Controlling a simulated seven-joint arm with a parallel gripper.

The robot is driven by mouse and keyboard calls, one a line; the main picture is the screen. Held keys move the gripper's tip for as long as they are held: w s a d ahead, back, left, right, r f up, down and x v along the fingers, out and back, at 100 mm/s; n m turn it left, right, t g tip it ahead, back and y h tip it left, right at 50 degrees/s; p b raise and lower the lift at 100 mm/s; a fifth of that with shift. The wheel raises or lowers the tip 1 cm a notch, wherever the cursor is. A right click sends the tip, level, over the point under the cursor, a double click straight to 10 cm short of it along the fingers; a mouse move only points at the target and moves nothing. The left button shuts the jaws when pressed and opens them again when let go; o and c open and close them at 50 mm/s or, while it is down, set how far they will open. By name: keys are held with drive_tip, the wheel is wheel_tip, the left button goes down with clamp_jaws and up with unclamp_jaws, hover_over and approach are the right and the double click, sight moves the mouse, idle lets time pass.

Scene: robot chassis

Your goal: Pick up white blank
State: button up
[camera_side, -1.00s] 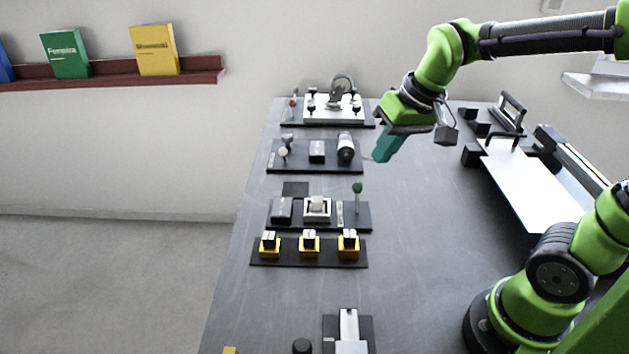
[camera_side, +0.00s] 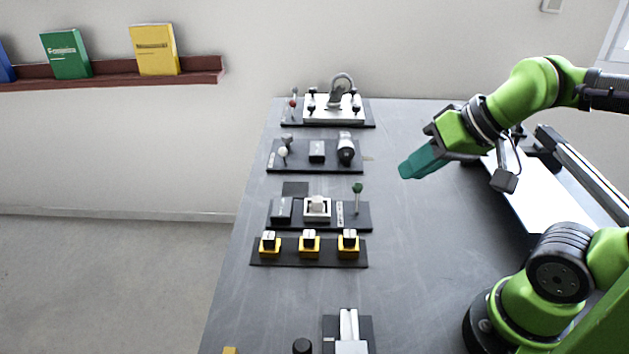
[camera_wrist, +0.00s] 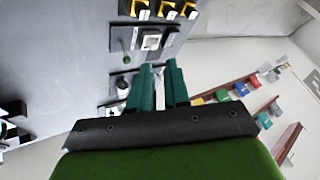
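My gripper (camera_side: 408,168) has teal fingers and hangs in the air over the right of the dark table, pointing left and slightly down. In the wrist view its two fingers (camera_wrist: 160,72) stand apart with an empty gap between them. A small white block (camera_side: 317,203) sits in a white square frame on a dark plate at mid-table, left of and apart from my gripper. A white bar (camera_side: 348,325) lies on a fixture at the front. I cannot tell for sure which of these is the white blank.
Plates with yellow clamps (camera_side: 309,244), a black-and-white cylinder (camera_side: 346,148) and a toggle clamp (camera_side: 341,90) line the table's left side. A green-topped pin (camera_side: 357,190) stands beside the white block. A white sheet (camera_side: 545,195) lies at the right. The table's middle is clear.

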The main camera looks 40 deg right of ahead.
drive_tip(key=o, duration=0.7)
drive_tip(key=m+g+h, duration=0.2)
drive_tip(key=m+g, duration=0.3)
drive_tip(key=g, duration=0.2)
hover_over(317, 198)
drive_tip(key=shift+f, duration=2.3)
drive_tip(key=f, duration=0.7)
drive_tip(key=s+f, duration=0.1)
drive_tip(key=f, duration=0.2)
drive_tip(key=shift+a+f, duration=0.3)
drive_tip(key=shift+f, duration=0.05)
drive_tip(key=shift+w+d+f, duration=0.15)
drive_tip(key=shift+w+f, duration=0.05)
drive_tip(key=shift+f, duration=1.2)
drive_tip(key=shift+w+d+f, duration=0.1)
drive_tip(key=shift+w+f, duration=0.1)
drive_tip(key=shift+f, duration=1.2)
